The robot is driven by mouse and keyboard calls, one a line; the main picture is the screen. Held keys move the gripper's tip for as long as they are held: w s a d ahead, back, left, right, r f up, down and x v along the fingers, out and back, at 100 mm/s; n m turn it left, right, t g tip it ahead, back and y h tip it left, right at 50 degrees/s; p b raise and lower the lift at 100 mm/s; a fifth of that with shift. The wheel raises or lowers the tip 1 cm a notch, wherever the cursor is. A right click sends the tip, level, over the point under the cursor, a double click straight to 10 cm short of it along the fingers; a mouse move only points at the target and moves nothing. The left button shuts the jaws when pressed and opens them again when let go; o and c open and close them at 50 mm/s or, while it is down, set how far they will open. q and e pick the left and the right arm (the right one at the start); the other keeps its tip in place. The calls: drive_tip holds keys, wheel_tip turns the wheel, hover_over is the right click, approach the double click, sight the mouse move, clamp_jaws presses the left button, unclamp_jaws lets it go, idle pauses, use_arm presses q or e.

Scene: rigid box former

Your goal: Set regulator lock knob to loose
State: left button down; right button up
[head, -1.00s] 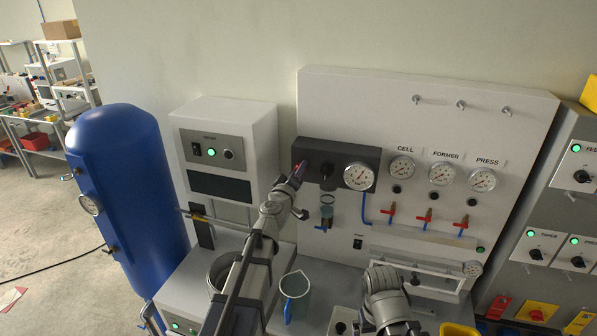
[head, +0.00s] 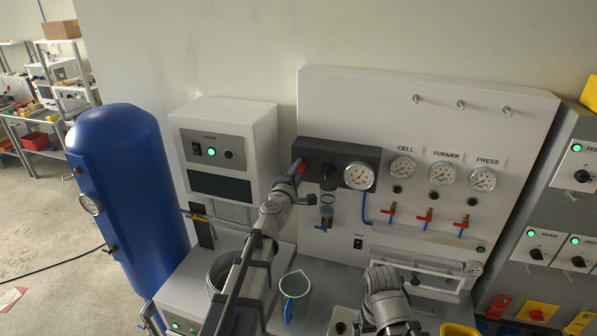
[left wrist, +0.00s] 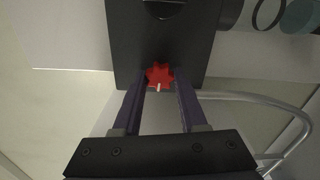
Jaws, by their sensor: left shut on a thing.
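The red lobed regulator lock knob (left wrist: 159,74) is on the dark regulator block (left wrist: 120,40), with a white mark at its lower edge in the left wrist view. In the head view it shows as a small red spot (head: 303,169) at the block's left end. My left gripper (head: 298,170) reaches up to it and is shut on it. Its two purple fingers (left wrist: 159,82) sit on either side of the knob. A black adjusting knob (head: 328,169) and a dial gauge (head: 359,175) are to the right on the block. My right gripper's fingers are not in view.
A glass bowl (head: 326,211) hangs under the block. Red-handled valves (head: 427,218) and small gauges (head: 441,173) are to the right on the white panel (head: 430,125). A blue-handled jug (head: 294,285) stands below. A blue tank (head: 125,195) is at the left.

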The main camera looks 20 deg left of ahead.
use_arm(q)
drive_tip(key=shift+n, duration=0.6)
drive_tip(key=shift+c, duration=2.2)
unclamp_jaws()
drive_tip(key=s, duration=0.8)
drive_tip(key=shift+a, duration=0.15)
